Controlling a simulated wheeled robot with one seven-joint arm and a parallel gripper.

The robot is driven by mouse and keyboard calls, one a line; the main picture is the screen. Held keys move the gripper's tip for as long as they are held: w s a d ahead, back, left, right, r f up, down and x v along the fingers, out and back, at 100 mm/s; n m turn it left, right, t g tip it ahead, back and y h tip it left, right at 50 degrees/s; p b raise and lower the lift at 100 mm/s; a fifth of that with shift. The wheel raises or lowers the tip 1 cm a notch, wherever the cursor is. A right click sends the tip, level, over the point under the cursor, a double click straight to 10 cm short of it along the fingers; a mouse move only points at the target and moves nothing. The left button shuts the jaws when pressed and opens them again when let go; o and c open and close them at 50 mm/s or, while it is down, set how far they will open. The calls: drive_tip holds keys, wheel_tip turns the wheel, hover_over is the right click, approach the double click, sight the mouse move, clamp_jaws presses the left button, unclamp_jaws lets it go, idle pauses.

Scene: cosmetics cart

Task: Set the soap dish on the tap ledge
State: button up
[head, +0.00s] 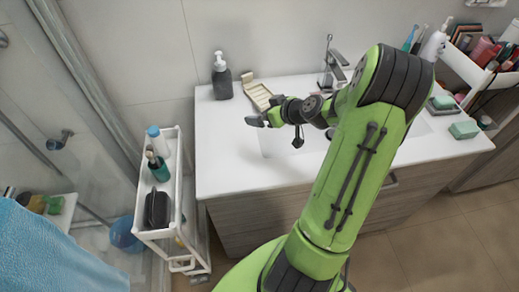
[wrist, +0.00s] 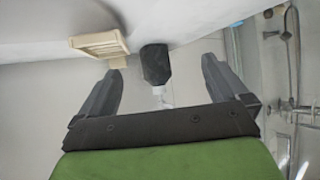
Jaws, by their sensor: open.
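The cream slatted soap dish (head: 258,96) rests on the white counter behind the basin, left of the tap (head: 332,65). It also shows in the wrist view (wrist: 95,45), at upper left beyond one fingertip. The tap ledge (head: 300,88) is the white strip around the tap's foot. My gripper (head: 257,121) is open and empty, in front of the dish in the head view. In the wrist view my gripper (wrist: 163,70) has its fingers spread, with the dish outside the gap. Whether a finger touches the dish cannot be told.
A dark pump bottle (head: 221,77) stands left of the dish; in the wrist view it appears between the fingers (wrist: 155,64). A white cart (head: 160,232) with bottles stands at left. Green soap (head: 463,130) and crowded shelves are at right. My arm hides part of the basin.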

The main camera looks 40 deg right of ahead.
drive_tip(key=s+a+r+n+g, duration=0.1)
drive_tip(key=s+a+r+g, duration=0.15)
drive_tip(key=a, duration=0.55)
drive_tip(key=s+a+r+n+g, duration=0.1)
drive_tip(key=a+r+g, duration=0.15)
drive_tip(key=a, duration=0.45)
drive_tip(key=s+a+r+m, duration=0.1)
drive_tip(key=s+a+r, duration=0.1)
drive_tip(key=s, duration=0.4)
drive_tip(key=s+a+r+m, duration=0.1)
drive_tip(key=s+a+r, duration=0.2)
drive_tip(key=s, duration=0.3)
drive_tip(key=s+a+r+m+h, duration=0.1)
drive_tip(key=s+a+r, duration=0.2)
drive_tip(key=s, duration=0.3)
drive_tip(key=shift+s+a+g+p, duration=0.3)
drive_tip(key=shift+s+a+p, duration=0.1)
drive_tip(key=shift+a, duration=0.15)
